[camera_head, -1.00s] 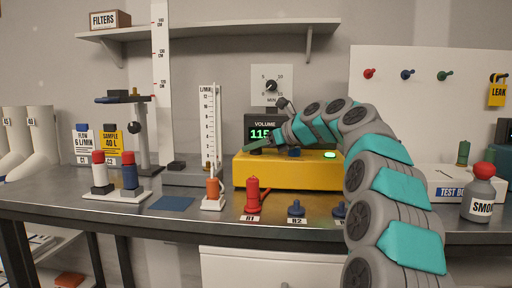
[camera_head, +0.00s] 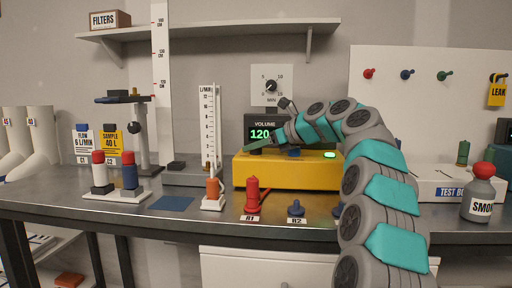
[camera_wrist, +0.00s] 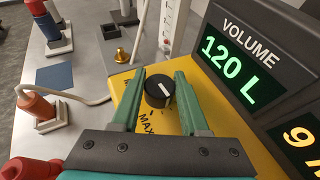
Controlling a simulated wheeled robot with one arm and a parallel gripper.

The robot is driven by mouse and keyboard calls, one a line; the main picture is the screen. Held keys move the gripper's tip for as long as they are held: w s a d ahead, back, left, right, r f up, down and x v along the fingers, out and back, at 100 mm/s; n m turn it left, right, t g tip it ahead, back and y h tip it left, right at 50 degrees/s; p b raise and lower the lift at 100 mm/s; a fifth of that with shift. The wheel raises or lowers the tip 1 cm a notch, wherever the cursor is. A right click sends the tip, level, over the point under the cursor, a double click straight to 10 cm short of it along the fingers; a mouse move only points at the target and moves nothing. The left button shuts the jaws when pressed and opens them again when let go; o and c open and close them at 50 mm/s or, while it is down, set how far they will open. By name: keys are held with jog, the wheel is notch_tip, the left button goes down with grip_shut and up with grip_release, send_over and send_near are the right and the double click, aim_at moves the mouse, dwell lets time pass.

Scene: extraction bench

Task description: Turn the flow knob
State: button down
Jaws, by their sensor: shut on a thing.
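The flow knob (camera_wrist: 159,93) is a round black knob with a white line across its top. It sits on the yellow pump box (camera_head: 290,178), with MAX lettering beside it in the wrist view. My gripper (camera_wrist: 160,78) has its green fingers on either side of the knob and is shut on it. In the head view my gripper (camera_head: 258,146) reaches over the top of the box from the right and hides most of the knob. The dark volume display (camera_head: 258,132) behind it reads 120 L; it is large in the wrist view (camera_wrist: 240,60).
A flow tube with a printed scale (camera_head: 209,130) and an orange fitting (camera_head: 213,188) stand left of the box. A red bottle-shaped piece (camera_head: 252,194) and a blue peg (camera_head: 296,208) stand in front. A blue mat (camera_head: 172,204) lies on the bench.

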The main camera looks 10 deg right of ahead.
jog(key=shift+n+g, duration=0.3)
jog(key=shift+c, duration=2.1)
grip_release()
jog(key=shift+d, duration=0.1)
jog(key=shift+v, duration=3.8)
jog(key=shift+s+f, duration=0.1)
